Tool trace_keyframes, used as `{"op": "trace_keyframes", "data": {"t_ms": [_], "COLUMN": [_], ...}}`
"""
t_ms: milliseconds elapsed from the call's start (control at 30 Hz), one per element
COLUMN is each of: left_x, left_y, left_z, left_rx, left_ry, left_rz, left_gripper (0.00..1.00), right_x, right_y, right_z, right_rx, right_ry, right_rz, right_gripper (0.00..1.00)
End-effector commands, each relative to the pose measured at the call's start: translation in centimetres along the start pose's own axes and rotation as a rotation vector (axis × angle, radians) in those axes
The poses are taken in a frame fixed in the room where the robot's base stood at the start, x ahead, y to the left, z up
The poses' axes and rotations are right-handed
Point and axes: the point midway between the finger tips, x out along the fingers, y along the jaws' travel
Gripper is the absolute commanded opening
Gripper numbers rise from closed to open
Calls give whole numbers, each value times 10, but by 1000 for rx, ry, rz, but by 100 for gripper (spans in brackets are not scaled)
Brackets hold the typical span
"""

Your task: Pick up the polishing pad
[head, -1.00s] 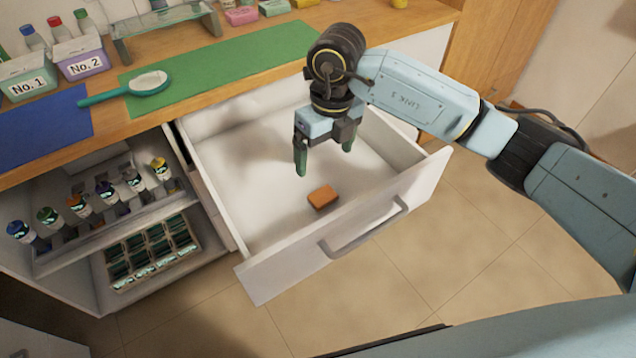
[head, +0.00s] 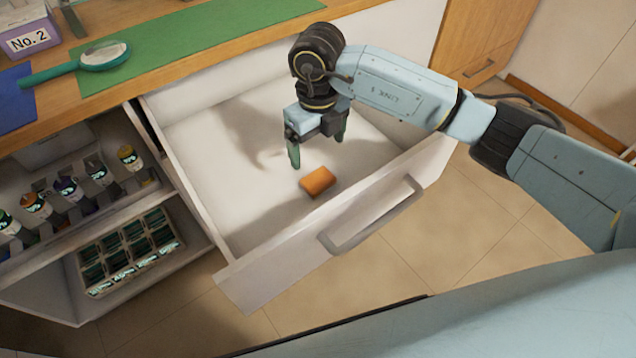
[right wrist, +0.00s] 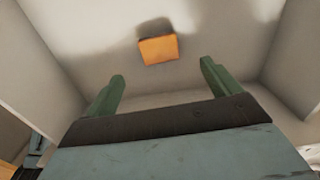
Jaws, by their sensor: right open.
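The polishing pad is a small orange block (head: 318,182) with a darker side, lying on the floor of the open white drawer near its front panel. It also shows in the right wrist view (right wrist: 158,49), beyond the fingertips and between their lines. My right gripper (head: 317,150) is inside the drawer space, pointing down, above and a little behind the pad in the head view. Its two green fingers are apart with nothing between them (right wrist: 160,80). The gripper is not touching the pad. My left gripper is not in view.
The drawer's front panel (head: 260,285) has a grey handle (head: 372,215). Drawer walls surround the gripper. Left of it, an open shelf holds several bottles (head: 68,188) and a tray of jars (head: 130,255). A magnifier-like tool (head: 104,55) lies on the counter's green mat (head: 200,45).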

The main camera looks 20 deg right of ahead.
Motion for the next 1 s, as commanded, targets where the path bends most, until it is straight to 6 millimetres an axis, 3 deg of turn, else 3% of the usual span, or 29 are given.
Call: {"op": "trace_keyframes", "data": {"t_ms": [33,133,433,700,1000], "left_x": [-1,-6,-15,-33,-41], "left_y": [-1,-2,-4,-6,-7], "left_z": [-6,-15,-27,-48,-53], "left_rx": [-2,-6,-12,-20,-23], "left_ry": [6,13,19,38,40], "left_rz": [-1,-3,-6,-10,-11], "left_gripper": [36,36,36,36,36], "right_x": [14,30,52,88,96], "right_y": [1,0,1,3,2], "right_z": [0,0,-1,-4,-4], "right_rx": [0,0,-2,-1,-1], "right_ry": [2,1,-1,-1,-2], "right_rz": [1,1,1,2,1], "right_gripper": [89,89,89,89,89]}}
